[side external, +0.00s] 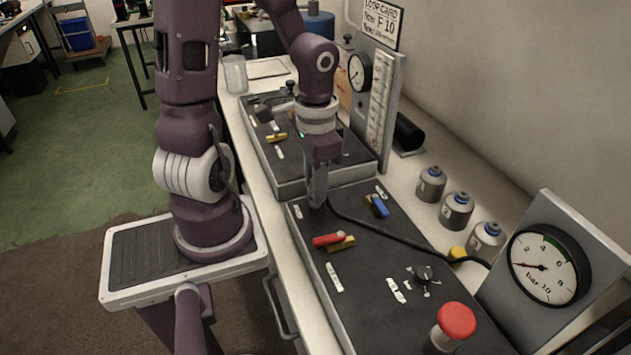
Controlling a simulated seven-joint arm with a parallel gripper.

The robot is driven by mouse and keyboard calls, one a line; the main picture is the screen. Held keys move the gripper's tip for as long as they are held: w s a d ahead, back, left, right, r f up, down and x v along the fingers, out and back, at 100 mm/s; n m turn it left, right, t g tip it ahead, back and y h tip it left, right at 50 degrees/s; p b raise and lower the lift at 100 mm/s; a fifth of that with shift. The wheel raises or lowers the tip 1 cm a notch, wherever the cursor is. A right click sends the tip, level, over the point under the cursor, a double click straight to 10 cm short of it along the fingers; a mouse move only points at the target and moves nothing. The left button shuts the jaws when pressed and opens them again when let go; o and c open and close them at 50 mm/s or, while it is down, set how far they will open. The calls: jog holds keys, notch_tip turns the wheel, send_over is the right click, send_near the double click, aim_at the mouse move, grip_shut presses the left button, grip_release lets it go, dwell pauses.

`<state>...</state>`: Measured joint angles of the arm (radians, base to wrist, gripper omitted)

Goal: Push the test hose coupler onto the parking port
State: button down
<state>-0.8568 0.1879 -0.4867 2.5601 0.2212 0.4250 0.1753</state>
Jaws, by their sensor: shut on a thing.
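My gripper (318,198) points down at the far left part of the near dark panel (372,285). Its fingers are shut on the test hose coupler, which is mostly hidden between them. The black test hose (400,238) runs from the fingertips across the panel to the right, towards the large gauge. The parking port cannot be made out; the gripper covers the panel around its fingertips. I cannot tell whether the coupler touches a port.
Red (328,239) and blue (377,205) valve handles flank the gripper. A knob (424,273), red button (457,321) and gauge (543,266) stand nearer the camera. Several grey cylinders (457,211) line the wall side. A second panel unit (290,186) and upright gauge board (383,110) stand behind.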

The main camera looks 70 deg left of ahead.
jog(key=shift+f, duration=0.3)
dwell(0.7)
jog(key=c, duration=1.1)
grip_release()
jog(key=shift+o, duration=0.2)
notch_tip(320, 180, up, 7)
jog(key=shift+r, duration=0.1)
jog(key=s+d+r+t, duration=0.5)
jog(key=d+r, duration=0.3)
jog(key=r, duration=0.1)
jog(key=shift+d+r+t, duration=0.25)
jog(key=shift+d+t, duration=0.05)
